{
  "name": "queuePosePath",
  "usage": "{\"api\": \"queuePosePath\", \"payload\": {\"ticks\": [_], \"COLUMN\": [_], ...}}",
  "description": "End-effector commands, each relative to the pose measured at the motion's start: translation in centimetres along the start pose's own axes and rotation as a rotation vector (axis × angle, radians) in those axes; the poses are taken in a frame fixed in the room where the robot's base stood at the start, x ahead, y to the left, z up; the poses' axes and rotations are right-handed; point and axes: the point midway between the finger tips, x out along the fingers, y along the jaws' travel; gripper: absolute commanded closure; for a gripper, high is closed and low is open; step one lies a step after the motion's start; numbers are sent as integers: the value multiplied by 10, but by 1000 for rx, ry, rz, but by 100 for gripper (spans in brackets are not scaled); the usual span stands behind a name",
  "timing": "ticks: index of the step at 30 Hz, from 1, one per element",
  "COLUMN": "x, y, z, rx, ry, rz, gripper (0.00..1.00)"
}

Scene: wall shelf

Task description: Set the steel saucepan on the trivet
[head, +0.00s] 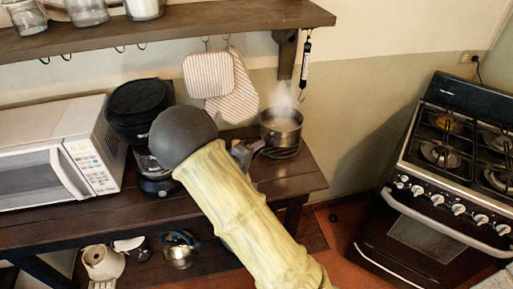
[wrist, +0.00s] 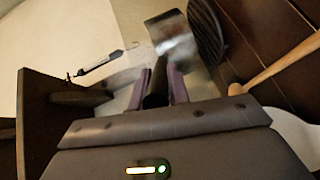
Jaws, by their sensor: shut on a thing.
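The steel saucepan (head: 281,128) is at the right end of the wooden table, upright, with steam rising from it. The dark round trivet (head: 287,153) shows under it. In the wrist view the saucepan (wrist: 173,37) is beyond the jaws, and the ribbed trivet (wrist: 207,31) is close beside its base. I cannot tell whether pan and trivet touch. My gripper (head: 251,150) is left of the pan, partly hidden by my arm. In the wrist view my gripper (wrist: 158,86) is shut on the dark handle (wrist: 155,92).
A black coffee maker (head: 140,108) and a white microwave (head: 60,150) stand left on the table (head: 300,178). A wall shelf (head: 170,30) with jars overhangs it. Pot holders (head: 208,75) and a hanging scale (head: 306,58) hang behind. A stove (head: 440,170) stands right.

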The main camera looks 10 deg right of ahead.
Motion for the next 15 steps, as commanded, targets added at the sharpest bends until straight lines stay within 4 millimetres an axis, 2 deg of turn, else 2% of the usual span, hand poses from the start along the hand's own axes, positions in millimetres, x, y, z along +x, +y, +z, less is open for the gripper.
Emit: {"api": "queuePosePath", "payload": {"ticks": [4, 12, 15], "x": [2, 6, 8], "y": [0, -28, -31], "z": [0, 4, 2], "rx": [2, 1, 4], "ry": [0, 1, 1], "rz": [10, 9, 10], "gripper": [100, 100, 100]}}
